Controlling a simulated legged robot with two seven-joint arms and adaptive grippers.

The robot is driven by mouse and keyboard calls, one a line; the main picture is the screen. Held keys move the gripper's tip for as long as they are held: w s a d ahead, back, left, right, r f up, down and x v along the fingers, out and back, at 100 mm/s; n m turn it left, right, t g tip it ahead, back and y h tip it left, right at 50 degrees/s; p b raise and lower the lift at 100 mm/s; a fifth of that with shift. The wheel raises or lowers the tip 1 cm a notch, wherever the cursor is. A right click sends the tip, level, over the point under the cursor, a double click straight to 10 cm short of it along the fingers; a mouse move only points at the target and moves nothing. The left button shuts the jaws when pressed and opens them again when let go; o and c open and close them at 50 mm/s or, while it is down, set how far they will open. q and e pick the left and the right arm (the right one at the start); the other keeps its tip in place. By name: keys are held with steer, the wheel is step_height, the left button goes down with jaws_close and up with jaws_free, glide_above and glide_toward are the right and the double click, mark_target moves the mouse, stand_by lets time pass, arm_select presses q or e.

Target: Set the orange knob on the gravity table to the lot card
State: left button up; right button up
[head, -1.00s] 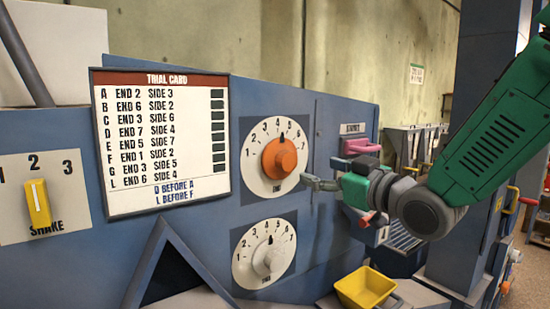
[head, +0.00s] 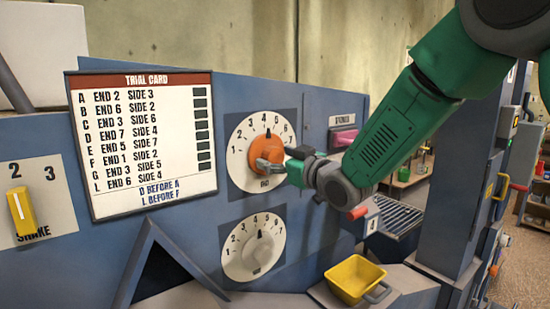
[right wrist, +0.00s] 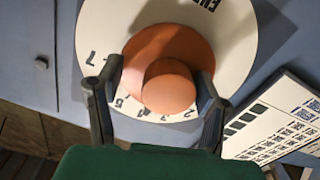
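The orange knob (head: 264,150) sits on a white numbered dial labelled END, its dark mark pointing up near 4. It also shows in the right wrist view (right wrist: 168,88). My right gripper (head: 268,165) is at the knob's lower right in the head view. In the right wrist view its two fingers (right wrist: 160,80) stand apart on either side of the knob; firm contact cannot be told. The trial card (head: 146,145), left of the dial, lists lettered rows such as "A END 2 SIDE 3" and "L END 6 SIDE 4", with "D before A" and "L before F" below. My left gripper is out of view.
A second dial with a pale knob (head: 262,250) is directly below. A yellow SHAKE lever (head: 21,213) is at the far left. A yellow scoop (head: 355,279) lies at the lower right.

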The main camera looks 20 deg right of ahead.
steer(key=shift+d, duration=0.15)
steer(key=c, duration=0.7)
steer(key=shift+r, duration=0.1)
steer(key=c, duration=0.5)
steer(key=shift+o, duration=0.3)
steer(key=shift+s+a+r, duration=0.1)
steer(key=shift+a+r, duration=0.2)
steer(key=shift+a, duration=0.55)
steer(key=shift+d, duration=0.45)
steer(key=shift+a+n+b, duration=0.15)
steer(key=shift+n+b, duration=0.15)
steer(key=shift+b, duration=0.05)
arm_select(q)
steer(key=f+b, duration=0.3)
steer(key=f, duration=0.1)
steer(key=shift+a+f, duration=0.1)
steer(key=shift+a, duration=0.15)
arm_select(e)
steer(key=n, duration=0.3)
steer(key=shift+a+f, duration=0.15)
arm_select(q)
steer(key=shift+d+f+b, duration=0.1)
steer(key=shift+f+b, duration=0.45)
steer(key=shift+b, duration=0.2)
arm_select(e)
steer(key=shift+n, duration=0.8)
steer(key=shift+r, duration=0.2)
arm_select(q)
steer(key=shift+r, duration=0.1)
